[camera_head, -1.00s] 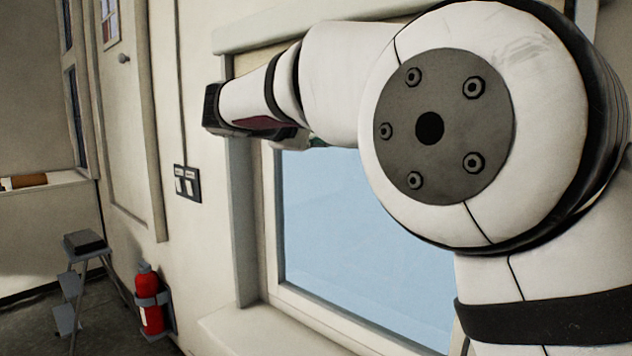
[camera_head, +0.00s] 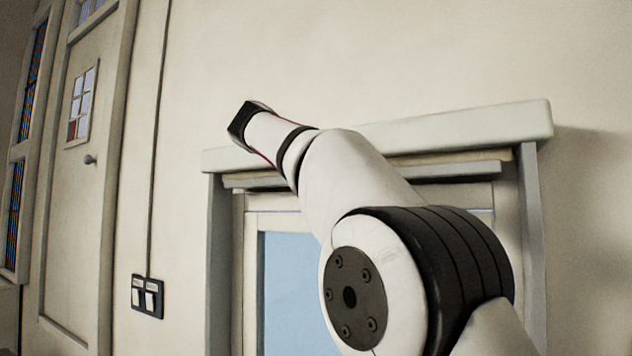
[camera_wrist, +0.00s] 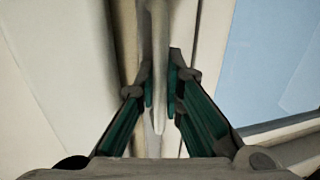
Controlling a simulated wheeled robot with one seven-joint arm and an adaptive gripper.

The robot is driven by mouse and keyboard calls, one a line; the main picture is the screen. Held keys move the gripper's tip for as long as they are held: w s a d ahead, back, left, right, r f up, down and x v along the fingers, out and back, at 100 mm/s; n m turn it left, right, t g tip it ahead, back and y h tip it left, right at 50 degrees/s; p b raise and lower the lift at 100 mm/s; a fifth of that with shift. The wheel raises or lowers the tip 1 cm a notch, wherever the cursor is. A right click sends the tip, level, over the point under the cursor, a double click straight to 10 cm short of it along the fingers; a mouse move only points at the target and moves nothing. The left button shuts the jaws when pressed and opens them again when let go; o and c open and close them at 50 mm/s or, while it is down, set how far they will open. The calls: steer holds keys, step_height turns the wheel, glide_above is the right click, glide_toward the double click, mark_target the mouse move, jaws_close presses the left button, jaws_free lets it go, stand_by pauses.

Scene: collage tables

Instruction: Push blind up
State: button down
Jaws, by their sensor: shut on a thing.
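The blind shows as a narrow pale rail (camera_head: 450,171) close under the top board of the window frame in the head view. The blue window pane (camera_head: 288,290) below it is uncovered where I can see it. In the wrist view, my gripper (camera_wrist: 162,95) has its two green-lined fingers closed on either side of a thin pale edge of the blind (camera_wrist: 160,40). The pane also shows at the right of the wrist view (camera_wrist: 265,60). In the head view my arm crosses the window, and my gripper's fingers are hidden.
The window's top board (camera_head: 480,126) juts out just above the blind. Grey side frames (camera_head: 222,260) flank the window. A light switch plate (camera_head: 147,296) and a door (camera_head: 80,200) are to the left. The wall above is bare.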

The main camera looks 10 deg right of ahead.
steer(key=shift+r, duration=0.45)
steer(key=c, duration=1.7)
jaws_free()
steer(key=shift+f, duration=0.1)
steer(key=shift+f, duration=0.15)
